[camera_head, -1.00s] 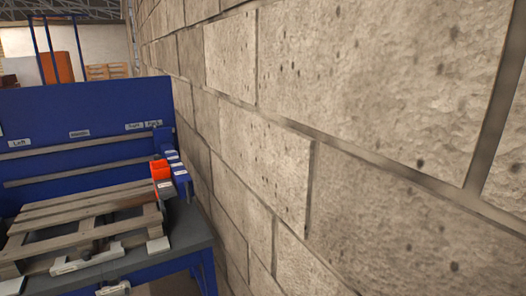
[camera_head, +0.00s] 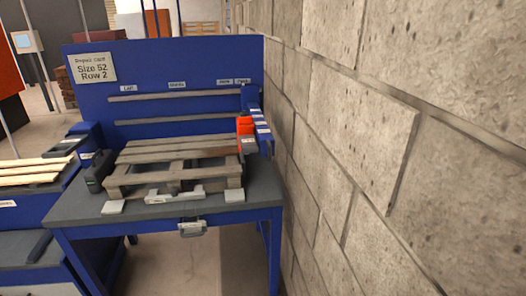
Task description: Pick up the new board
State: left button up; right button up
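Several light, fresh-looking wooden boards (camera_head: 35,172) lie stacked on a blue stand at the left edge, cut off by the picture's edge. I cannot tell which of them is the new board. A weathered pallet (camera_head: 180,160) lies on the grey top of a blue workbench (camera_head: 70,206) in the middle. Neither of my grippers shows in the head view.
A block wall (camera_head: 370,150) fills the right side, close to the bench. An orange-red device (camera_head: 245,127) sits at the pallet's back right corner. A black tool (camera_head: 98,172) stands at its left. Floor (camera_head: 180,265) shows under the bench.

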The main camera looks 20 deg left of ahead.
aim_at(38, 161)
jog(key=u, duration=2.35)
jog(key=i+j+u, duration=0.4)
jog(key=i+u, duration=0.35)
jog(key=i, duration=0.25)
jog(key=i+j, duration=0.1)
jog(key=i, duration=1.6)
jog(key=j+u, duration=0.05)
jog(key=j, duration=0.05)
